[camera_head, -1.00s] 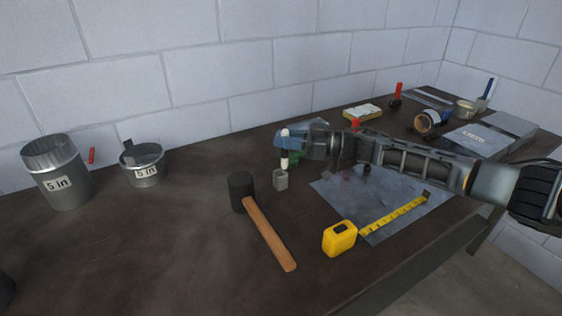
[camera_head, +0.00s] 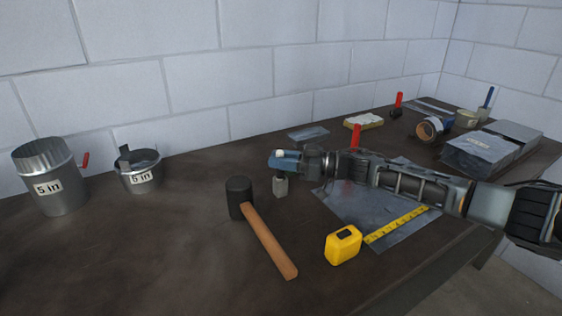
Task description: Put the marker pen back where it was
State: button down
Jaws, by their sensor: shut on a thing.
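My gripper (camera_head: 284,161) reaches in from the right, low over the table, and is shut on the marker pen (camera_head: 283,174). Its blue jaws hide most of the pen. A small grey cup (camera_head: 281,187) stands upright on the table directly below the jaws. The lower part of the pen is at the cup's mouth and seems to be inside it; how deep I cannot tell.
A black-headed mallet (camera_head: 268,237) lies just left of the cup. A yellow tape measure (camera_head: 343,244) lies extended across a metal sheet (camera_head: 365,211) at right. Two metal duct pieces (camera_head: 47,180) (camera_head: 138,172) stand at left. The front-left table is clear.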

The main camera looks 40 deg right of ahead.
jog(key=shift+f, duration=0.2)
jog(key=c, duration=0.9)
grip_release()
jog(key=shift+r, duration=0.3)
jog(key=b+v, duration=0.1)
jog(key=v, duration=1.1)
jog(key=shift+f, duration=0.15)
